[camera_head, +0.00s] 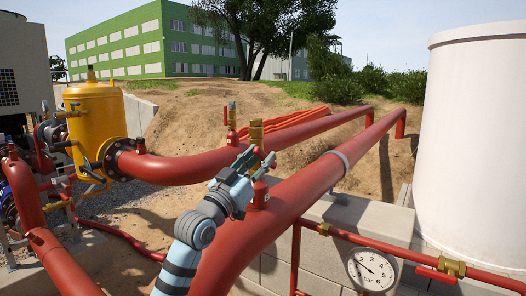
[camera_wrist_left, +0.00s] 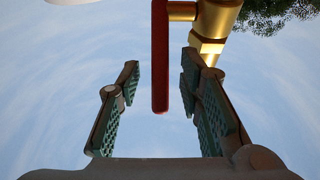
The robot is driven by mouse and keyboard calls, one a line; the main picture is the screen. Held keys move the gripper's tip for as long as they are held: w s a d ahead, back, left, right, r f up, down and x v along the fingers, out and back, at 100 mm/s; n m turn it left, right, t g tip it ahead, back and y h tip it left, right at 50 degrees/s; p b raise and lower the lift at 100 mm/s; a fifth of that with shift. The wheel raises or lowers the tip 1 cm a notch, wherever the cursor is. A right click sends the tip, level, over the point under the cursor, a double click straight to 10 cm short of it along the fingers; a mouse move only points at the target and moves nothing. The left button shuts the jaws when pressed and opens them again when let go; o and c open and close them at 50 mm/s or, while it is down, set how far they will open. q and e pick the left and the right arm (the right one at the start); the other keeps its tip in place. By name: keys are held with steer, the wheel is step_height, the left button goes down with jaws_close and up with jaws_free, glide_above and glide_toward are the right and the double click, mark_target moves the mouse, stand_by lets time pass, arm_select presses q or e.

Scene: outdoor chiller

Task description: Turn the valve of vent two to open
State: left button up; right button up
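My left gripper (camera_head: 262,158) is beside a brass vent valve (camera_head: 256,132) on the nearer red pipe (camera_head: 316,178). In the left wrist view the gripper (camera_wrist_left: 160,85) is open. Its two green-padded fingers stand apart on either side of a red valve handle (camera_wrist_left: 160,60). The handle's end reaches into the gap, and no contact with either finger shows. The brass valve body (camera_wrist_left: 214,25) is behind the right finger's tip. A second vent valve (camera_head: 231,113) stands on the farther red pipe. No label showing which vent is two is readable. My right gripper is not in view.
A yellow tank (camera_head: 95,115) stands at the left. A pressure gauge (camera_head: 371,270) and a thin red pipe (camera_head: 400,250) are at the lower right, before a white tank (camera_head: 478,140). A low block wall (camera_head: 365,215) lies behind the nearer pipe.

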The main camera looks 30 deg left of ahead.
arm_select(q)
steer(key=shift+w+d+r, duration=0.1)
steer(key=shift+w+r, duration=0.35)
steer(key=shift+w, duration=0.1)
steer(key=shift+w, duration=0.1)
jaws_close()
